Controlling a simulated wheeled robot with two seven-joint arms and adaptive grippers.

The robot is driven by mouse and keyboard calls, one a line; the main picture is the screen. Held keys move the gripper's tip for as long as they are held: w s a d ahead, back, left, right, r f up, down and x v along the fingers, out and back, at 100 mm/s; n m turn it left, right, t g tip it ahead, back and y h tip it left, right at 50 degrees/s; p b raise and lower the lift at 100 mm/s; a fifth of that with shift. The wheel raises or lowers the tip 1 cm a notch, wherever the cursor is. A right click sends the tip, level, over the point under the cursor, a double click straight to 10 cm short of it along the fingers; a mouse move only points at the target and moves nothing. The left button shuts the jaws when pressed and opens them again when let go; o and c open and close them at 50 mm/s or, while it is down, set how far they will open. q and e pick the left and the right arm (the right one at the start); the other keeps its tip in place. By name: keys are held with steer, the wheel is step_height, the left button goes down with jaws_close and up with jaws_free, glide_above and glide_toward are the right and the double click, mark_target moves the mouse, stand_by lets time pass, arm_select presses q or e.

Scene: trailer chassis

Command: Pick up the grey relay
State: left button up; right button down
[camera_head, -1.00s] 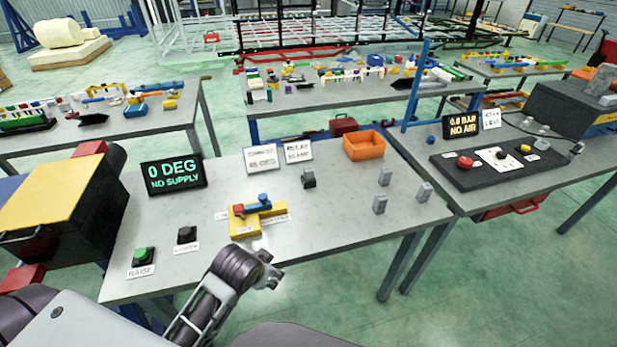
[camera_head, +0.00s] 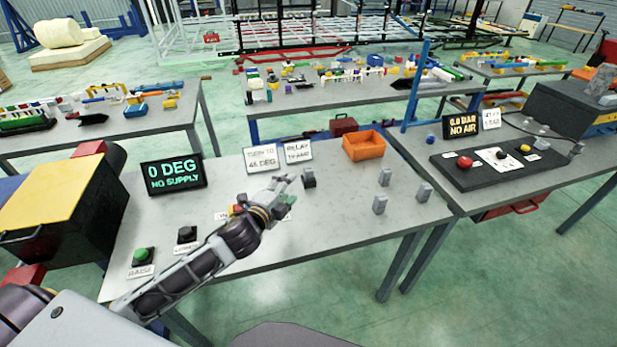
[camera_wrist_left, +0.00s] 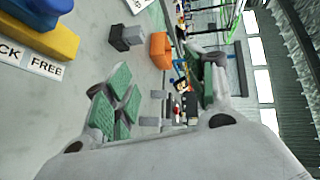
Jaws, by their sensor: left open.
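Several small upright grey relays stand on the right part of the bench: one at the back (camera_head: 384,177), one at the right (camera_head: 424,192) and one in front (camera_head: 379,204). Another small block, grey on a black base (camera_head: 308,178), stands further left; it also shows in the left wrist view (camera_wrist_left: 126,37). My left gripper (camera_head: 284,192) is open and empty above the bench, just left of this block and well left of the other relays. Its green-padded fingers (camera_wrist_left: 165,95) are spread in the left wrist view. My right gripper is out of view.
An orange bin (camera_head: 364,146) stands at the bench's back edge, behind the relays. White signs (camera_head: 298,151) and a black display (camera_head: 173,174) stand along the back. A yellow piece with a blue part (camera_wrist_left: 45,30) is mostly hidden by my arm in the head view.

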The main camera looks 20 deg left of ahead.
arm_select(q)
step_height(320, 180, up, 7)
steer(key=w+d+m+g+h, duration=0.25)
steer(key=m+h, duration=0.75)
steer(key=m, duration=1)
steer(key=s+a+m+g, duration=0.2)
steer(key=a+m+g, duration=0.3)
steer(key=m, duration=0.4)
steer(key=shift+a+f, duration=0.35)
steer(key=shift+a, duration=0.35)
